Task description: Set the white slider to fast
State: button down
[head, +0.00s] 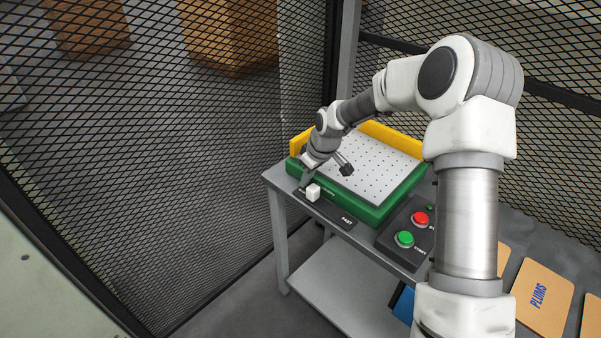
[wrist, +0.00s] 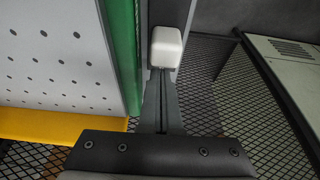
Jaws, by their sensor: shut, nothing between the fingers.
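The white slider knob (head: 313,193) sits on a dark slider strip (head: 330,208) along the front edge of the green machine. The strip's right end carries the word FAST (head: 347,221); the knob is toward the other end, whose label is mostly hidden. My gripper (head: 304,184) is shut and empty, low over the strip, just left of the knob on the side away from FAST. In the wrist view the shut fingers (wrist: 162,78) reach the near side of the white knob (wrist: 166,47). I cannot tell whether they touch it.
The green machine (head: 374,214) has a perforated white plate (head: 375,170) and a yellow rail (head: 392,136). A control box with a red button (head: 420,219) and a green button (head: 404,239) stands to the right. Mesh fencing (head: 200,170) surrounds the grey table (head: 279,178).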

jog(key=shift+s+d, duration=0.25)
jog(key=s+d+p, duration=0.1)
jog(key=s+d, duration=0.4)
jog(key=d, duration=0.1)
jog(key=shift+s, duration=0.4)
jog(key=shift+s+f, duration=0.1)
jog(key=shift+s, duration=0.05)
jog(key=shift+d, duration=0.1)
jog(key=p+v, duration=0.3)
jog(key=v, duration=1.4)
jog(key=shift+r+p, duration=0.3)
jog(key=shift+p, duration=0.05)
